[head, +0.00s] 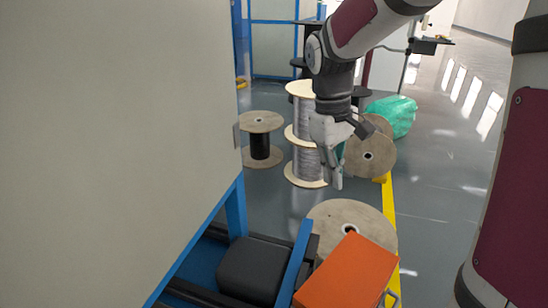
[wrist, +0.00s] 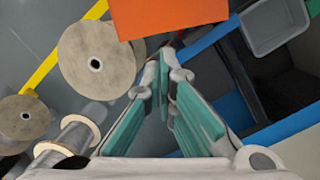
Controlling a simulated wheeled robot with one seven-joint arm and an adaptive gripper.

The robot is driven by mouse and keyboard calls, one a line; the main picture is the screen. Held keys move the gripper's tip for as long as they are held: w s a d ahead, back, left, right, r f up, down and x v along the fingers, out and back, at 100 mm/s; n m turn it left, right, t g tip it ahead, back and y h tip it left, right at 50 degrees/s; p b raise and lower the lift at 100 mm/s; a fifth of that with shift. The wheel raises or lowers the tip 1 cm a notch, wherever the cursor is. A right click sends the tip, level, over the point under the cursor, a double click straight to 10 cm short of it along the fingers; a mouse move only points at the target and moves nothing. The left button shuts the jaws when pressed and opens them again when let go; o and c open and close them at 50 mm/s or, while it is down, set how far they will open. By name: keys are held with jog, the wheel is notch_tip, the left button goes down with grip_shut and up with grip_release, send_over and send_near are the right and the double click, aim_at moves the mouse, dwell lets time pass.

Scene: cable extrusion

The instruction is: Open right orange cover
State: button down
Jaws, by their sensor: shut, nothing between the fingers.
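An orange box-shaped cover (head: 348,272) shows at the bottom of the head view, cut off by the frame's lower edge. In the wrist view, an orange panel (wrist: 165,16) lies at the top, just beyond my fingertips. My gripper (head: 335,184) points down in the head view, above and behind the orange cover and apart from it. In the wrist view, the fingers (wrist: 166,54) with green inner pads come together at the tips, with nothing between them. The cover's lower part is out of view.
A large beige panel (head: 110,130) with a blue frame fills the left. A black box (head: 254,268) sits beside the orange cover. Wooden spools (head: 352,222) stand behind it. Open floor (head: 450,190) lies right of the yellow line. A grey bin (wrist: 274,25) shows in the wrist view.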

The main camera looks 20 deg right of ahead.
jog(key=w+d+f+n+g+p, duration=0.1)
jog(key=w+d+f, duration=0.2)
jog(key=w+f, duration=0.35)
jog(key=w+d+f+n+p, duration=0.1)
jog(key=w+d+f, duration=0.2)
jog(key=w+f, duration=0.4)
jog(key=s+d+f+b, duration=0.3)
jog(key=s+f, duration=0.3)
jog(key=f, duration=0.4)
jog(key=shift+s+d+f+b, duration=0.15)
jog(key=shift+s+f+b, duration=0.25)
